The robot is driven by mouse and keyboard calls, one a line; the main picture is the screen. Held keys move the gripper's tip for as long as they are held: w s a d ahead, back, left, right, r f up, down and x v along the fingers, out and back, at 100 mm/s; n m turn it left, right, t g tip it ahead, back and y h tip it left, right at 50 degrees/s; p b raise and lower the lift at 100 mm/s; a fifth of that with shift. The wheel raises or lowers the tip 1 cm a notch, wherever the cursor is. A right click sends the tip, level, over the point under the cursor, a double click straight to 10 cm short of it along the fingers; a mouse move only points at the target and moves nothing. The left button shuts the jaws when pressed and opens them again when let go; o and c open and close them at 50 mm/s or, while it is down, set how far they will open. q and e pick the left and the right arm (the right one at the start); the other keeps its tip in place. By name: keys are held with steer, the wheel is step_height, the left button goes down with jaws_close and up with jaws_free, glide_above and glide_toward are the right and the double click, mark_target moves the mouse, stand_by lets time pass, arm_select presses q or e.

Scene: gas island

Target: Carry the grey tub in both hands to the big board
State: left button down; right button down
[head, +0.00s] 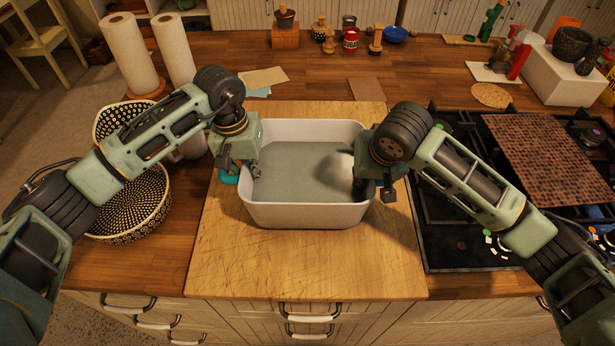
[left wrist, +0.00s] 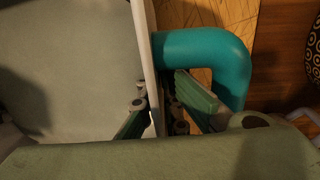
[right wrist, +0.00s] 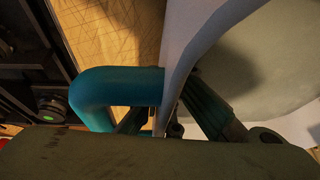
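The grey tub (head: 303,215), an open box with pale walls, is over the big wooden board (head: 320,270). It looks level, with its base at or very close to the wood. My left gripper (head: 245,163) is at its left wall, and my right gripper (head: 372,183) is at its right wall. In the left wrist view the fingers (left wrist: 160,95) straddle the wall beside a teal handle (left wrist: 200,48). In the right wrist view the fingers (right wrist: 170,98) straddle the opposite wall beside its teal handle (right wrist: 115,85). Both look closed on the wall; exact contact is partly hidden.
Black-and-white patterned bowls (head: 130,205) stand left of the board, near paper towel rolls (head: 130,55). A gas hob (head: 450,235) with a brown mat (head: 550,150) lies to the right. The board's front part is clear. Small jars and cards lie behind it.

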arm_select(q)
steer(key=shift+f+b, duration=0.75)
steer(key=shift+b, duration=0.1)
arm_select(e)
steer(key=shift+w+f, duration=0.1)
steer(key=shift+f, duration=0.6)
arm_select(q)
steer(key=c, duration=2.4)
jaws_free()
steer(key=shift+f, duration=0.2)
arm_select(e)
steer(key=c, duration=2.4)
jaws_free()
steer(key=shift+f, duration=0.2)
arm_select(q)
steer(key=o, duration=0.4)
steer(key=shift+s+r, duration=0.15)
steer(key=shift+s, duration=0.1)
arm_select(e)
steer(key=o, duration=0.4)
steer(key=shift+s+d+r, duration=0.1)
steer(key=shift+s, duration=0.25)
